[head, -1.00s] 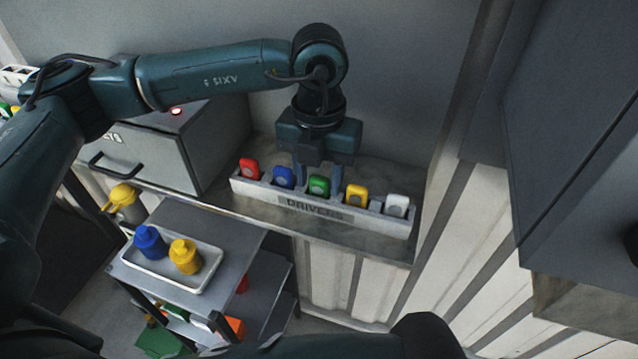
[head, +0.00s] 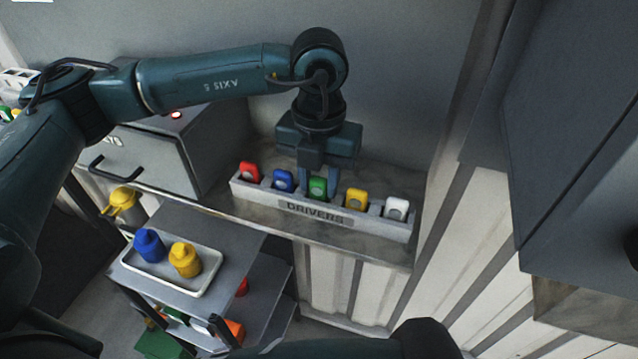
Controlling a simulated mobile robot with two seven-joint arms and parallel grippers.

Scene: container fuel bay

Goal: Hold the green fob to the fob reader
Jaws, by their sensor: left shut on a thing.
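The green fob (head: 318,187) stands in the middle slot of a pale rack (head: 272,203) marked DRIVERS, on a shelf against the wall. My left gripper (head: 319,183) reaches down from above, with its fingers on either side of the green fob, shut on it. The fob is still in its slot. I cannot make out a part that is clearly the fob reader; a grey box (head: 150,160) with a small red light on top stands left of the rack. My right gripper is not in view.
Red (head: 250,172) and blue (head: 284,180) fobs stand left of the green one, yellow (head: 356,197) and white (head: 397,208) ones right. A cart below holds a tray (head: 140,272) with blue and yellow bottles. A dark cabinet (head: 580,130) stands at the right.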

